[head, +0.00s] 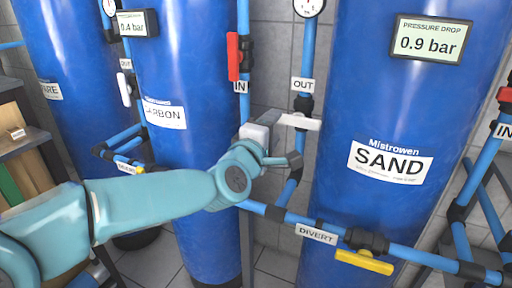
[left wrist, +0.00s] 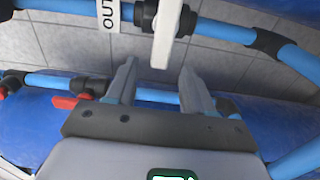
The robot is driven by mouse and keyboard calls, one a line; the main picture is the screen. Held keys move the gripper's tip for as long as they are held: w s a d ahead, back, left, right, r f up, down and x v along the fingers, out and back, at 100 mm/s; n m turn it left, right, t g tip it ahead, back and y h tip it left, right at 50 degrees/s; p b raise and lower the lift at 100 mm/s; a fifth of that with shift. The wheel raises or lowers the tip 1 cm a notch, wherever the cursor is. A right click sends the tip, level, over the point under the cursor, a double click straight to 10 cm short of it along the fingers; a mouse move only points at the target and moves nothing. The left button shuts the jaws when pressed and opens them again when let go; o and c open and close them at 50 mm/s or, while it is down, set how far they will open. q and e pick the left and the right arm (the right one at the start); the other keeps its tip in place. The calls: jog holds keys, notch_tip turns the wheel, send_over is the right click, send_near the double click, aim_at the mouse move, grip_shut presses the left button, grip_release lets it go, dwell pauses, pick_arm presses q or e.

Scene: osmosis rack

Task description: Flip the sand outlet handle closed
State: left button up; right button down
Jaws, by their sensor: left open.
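The white sand outlet handle (head: 300,122) sits on the blue vertical pipe below the OUT label (head: 303,85), left of the SAND tank (head: 385,120). It points sideways, across the pipe. In the left wrist view the handle (left wrist: 166,35) reaches from its black valve towards my open jaws. My left gripper (head: 274,140) is at the handle's left end in the head view. In the left wrist view its two fingertips (left wrist: 158,72) stand apart on either side of the handle's free end; I cannot tell whether they touch it. My right gripper is not in view.
A red handle (head: 233,57) on the IN pipe is close above my gripper. The DIVERT pipe (head: 282,216) with a yellow handle (head: 364,262) runs below. The CARBON tank (head: 185,90) stands to the left. A wooden shelf unit (head: 14,118) is at far left.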

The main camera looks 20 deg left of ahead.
pick_arm(q)
jog(key=s, duration=1)
jog(key=shift+a, duration=0.15)
jog(key=shift+s, duration=0.15)
